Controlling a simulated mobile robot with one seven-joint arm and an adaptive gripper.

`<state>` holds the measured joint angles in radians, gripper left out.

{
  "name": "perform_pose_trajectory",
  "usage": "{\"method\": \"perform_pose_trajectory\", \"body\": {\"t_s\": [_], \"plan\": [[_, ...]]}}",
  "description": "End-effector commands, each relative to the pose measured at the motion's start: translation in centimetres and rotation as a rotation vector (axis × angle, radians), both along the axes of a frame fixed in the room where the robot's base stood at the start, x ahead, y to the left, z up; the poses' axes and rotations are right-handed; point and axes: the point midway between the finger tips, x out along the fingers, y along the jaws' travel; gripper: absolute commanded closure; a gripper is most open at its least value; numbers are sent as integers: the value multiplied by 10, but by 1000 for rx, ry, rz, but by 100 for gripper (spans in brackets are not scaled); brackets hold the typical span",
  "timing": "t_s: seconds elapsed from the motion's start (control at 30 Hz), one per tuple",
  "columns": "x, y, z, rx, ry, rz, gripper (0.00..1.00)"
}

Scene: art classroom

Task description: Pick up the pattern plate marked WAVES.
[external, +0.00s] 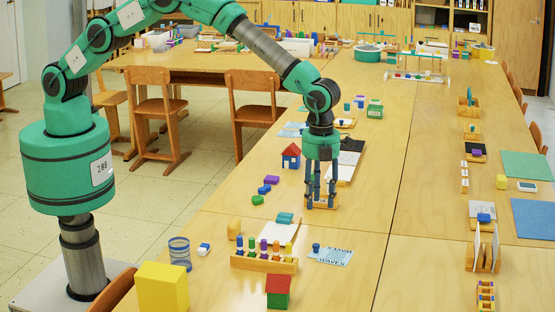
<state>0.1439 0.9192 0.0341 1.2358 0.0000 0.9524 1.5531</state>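The pattern plate marked WAVES (334,258) is a light blue sheet with dark lettering, lying flat on the long table in the lower middle of the external view. A small blue knob (316,247) shows at its left edge. My gripper (320,200) points straight down, beyond the plate and a little left of it in the picture. Its fingers look spread apart, and it is clear of the plate. A small wooden piece (323,205) shows low around the fingertips; I cannot tell if they touch it.
Left of the plate is a wooden rack with colored pegs (264,262). A white sheet (282,233) lies behind it. A red-roofed green block house (278,291) stands in front. The table right of the plate (375,225) is bare. Chairs (157,115) stand at the left.

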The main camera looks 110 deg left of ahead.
Motion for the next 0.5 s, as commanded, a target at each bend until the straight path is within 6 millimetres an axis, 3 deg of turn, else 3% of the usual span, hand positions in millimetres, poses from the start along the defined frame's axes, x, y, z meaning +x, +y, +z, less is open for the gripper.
{"method": "perform_pose_trajectory", "body": {"t_s": [0.23,0.5], "plan": [[-1,0,-15,0,1,0,61],[-1,0,-55,0,2,1,61]]}}
